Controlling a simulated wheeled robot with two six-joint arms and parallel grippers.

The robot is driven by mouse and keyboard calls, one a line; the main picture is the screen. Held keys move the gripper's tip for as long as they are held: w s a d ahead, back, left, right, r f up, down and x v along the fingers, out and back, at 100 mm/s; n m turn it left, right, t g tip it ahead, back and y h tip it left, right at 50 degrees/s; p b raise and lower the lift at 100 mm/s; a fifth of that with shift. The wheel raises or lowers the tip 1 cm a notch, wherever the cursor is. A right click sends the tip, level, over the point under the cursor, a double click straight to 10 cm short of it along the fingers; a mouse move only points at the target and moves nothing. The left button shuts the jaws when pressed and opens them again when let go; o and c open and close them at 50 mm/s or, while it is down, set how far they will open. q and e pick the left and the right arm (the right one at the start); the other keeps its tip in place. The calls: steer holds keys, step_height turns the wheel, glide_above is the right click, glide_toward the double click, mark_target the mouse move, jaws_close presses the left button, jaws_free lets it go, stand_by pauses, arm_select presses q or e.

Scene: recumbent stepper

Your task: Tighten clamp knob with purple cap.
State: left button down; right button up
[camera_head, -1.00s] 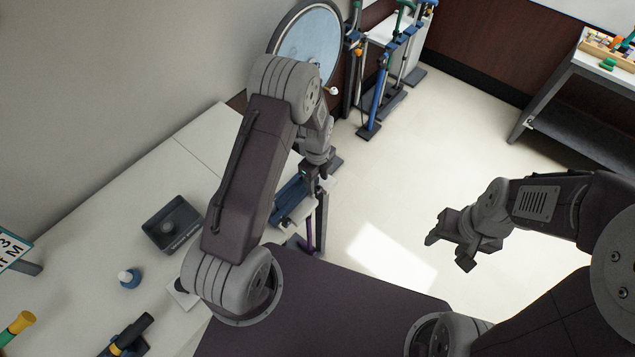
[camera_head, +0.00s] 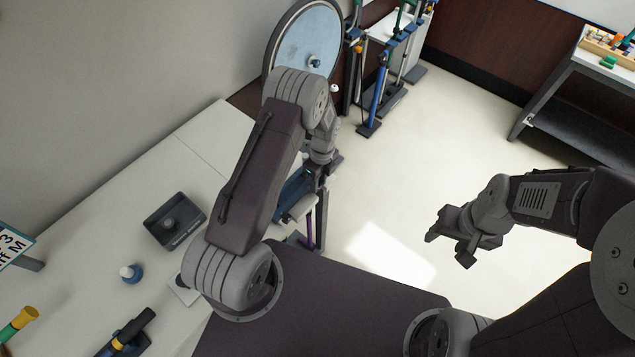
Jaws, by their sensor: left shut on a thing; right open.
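My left arm reaches over the stepper (camera_head: 297,192), a blue and grey machine at the counter's right end. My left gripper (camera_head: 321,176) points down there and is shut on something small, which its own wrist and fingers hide. A thin purple part (camera_head: 310,232) shows just below, beside a grey upright. The clamp knob and its purple cap cannot be made out clearly. My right gripper (camera_head: 450,247) is open and empty above the floor, well to the right.
The white counter (camera_head: 85,262) holds a dark tray (camera_head: 174,222), a blue knob with a white top (camera_head: 131,273) and a sign at the left edge. A round mirror-like disc (camera_head: 312,45) and a blue-posted frame (camera_head: 378,95) stand behind. The floor at centre right is clear.

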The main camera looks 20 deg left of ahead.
arm_select(q)
steer(key=shift+w+d+f+g+b, duration=0.1)
steer(key=shift+w+f+g+b, duration=0.1)
steer(key=shift+g+b, duration=0.3)
steer(key=shift+r+y, duration=0.15)
steer(key=shift+y, duration=0.15)
steer(key=c, duration=1.1)
jaws_free()
steer(key=b+v, duration=0.2)
steer(key=v, duration=0.7)
steer(key=shift+w, duration=0.15)
